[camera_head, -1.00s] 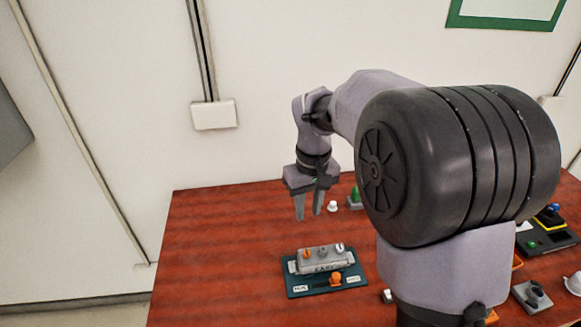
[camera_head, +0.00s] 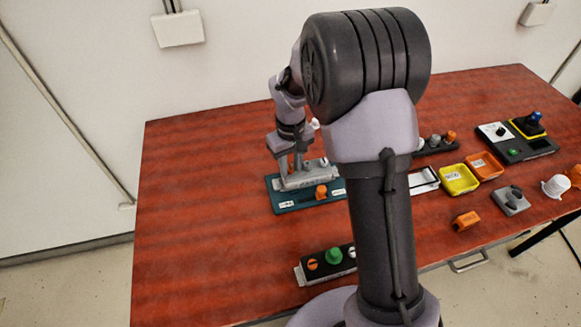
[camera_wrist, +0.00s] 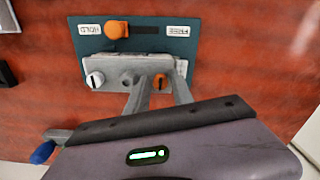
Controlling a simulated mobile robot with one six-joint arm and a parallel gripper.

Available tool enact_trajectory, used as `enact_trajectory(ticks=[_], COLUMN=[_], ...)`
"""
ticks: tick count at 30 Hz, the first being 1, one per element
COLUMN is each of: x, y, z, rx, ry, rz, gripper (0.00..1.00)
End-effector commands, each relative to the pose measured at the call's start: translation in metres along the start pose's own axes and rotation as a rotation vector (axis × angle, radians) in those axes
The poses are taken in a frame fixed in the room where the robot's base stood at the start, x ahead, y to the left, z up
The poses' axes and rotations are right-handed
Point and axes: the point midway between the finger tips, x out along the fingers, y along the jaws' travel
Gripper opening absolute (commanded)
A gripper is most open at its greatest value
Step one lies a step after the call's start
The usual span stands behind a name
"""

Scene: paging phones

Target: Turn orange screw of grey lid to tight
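The grey lid (camera_wrist: 115,66) lies on a teal board (camera_wrist: 60,45) in the wrist view; the lid (camera_head: 310,179) also shows in the head view. It carries a row of screws: a white one (camera_wrist: 95,79), a grey one, partly hidden, and the orange screw (camera_wrist: 160,80), which has a slot. My gripper (camera_wrist: 164,84) is down at the orange screw, one finger on each side. The fingers are apart, with a visible gap on the right; contact on the left cannot be told. An orange slider knob (camera_wrist: 117,29) sits by the HOLD label, away from FREE.
A black strip with orange, green and white knobs (camera_head: 333,256) lies at the table's front. Yellow (camera_head: 458,179) and orange (camera_head: 486,165) trays, a grey switch block (camera_head: 511,201) and a white cup (camera_head: 555,186) stand to the right. The table's left (camera_head: 190,200) is clear.

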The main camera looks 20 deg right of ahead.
Motion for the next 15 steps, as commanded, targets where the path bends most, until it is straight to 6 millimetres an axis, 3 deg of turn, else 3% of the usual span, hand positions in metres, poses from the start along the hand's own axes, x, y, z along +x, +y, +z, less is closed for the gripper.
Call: enact_trajectory(ticks=[5,6,10,15], x=[-0.0004,-0.0005,-0.0006,-0.0007], y=[0.0,0.0,0.0,0.0], z=[0.0,0.0,0.0,0.0], rx=[0.0,0.0,0.0,0.0], ry=[0.0,0.0,0.0,0.0], rz=[0.0,0.0,0.0,0.0], gripper=[0.28,0.26,0.01,0.0])
